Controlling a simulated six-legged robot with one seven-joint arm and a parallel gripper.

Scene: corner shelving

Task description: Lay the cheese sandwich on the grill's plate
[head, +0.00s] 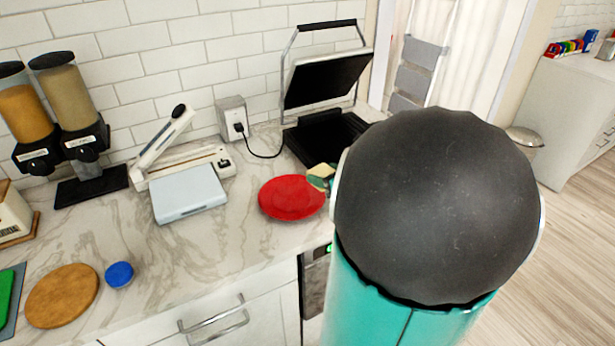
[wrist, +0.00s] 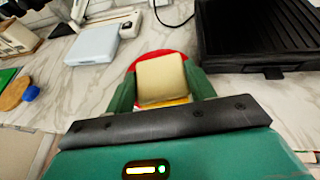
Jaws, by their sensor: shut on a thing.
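The cheese sandwich (wrist: 162,78) is in my gripper (wrist: 160,88), between its two green fingers in the wrist view. A yellow edge shows below its pale bread. In the head view a small part of the sandwich (head: 321,170) shows above the right side of the red plate (head: 291,198), with my gripper (head: 319,182) mostly hidden behind my arm. The grill (head: 325,132) stands against the back wall with its lid (head: 327,78) raised. Its dark ribbed plate (wrist: 262,35) is bare where it shows in the wrist view, to the right of the sandwich.
A pale blue-grey box-like appliance (head: 188,192) and a white sealer-like device (head: 180,160) stand left of the red plate. Two dispensers (head: 70,100) stand farther left. A power cord (head: 262,153) runs from the wall outlet to the grill. A wooden board (head: 62,295) and blue lid (head: 119,274) lie front left.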

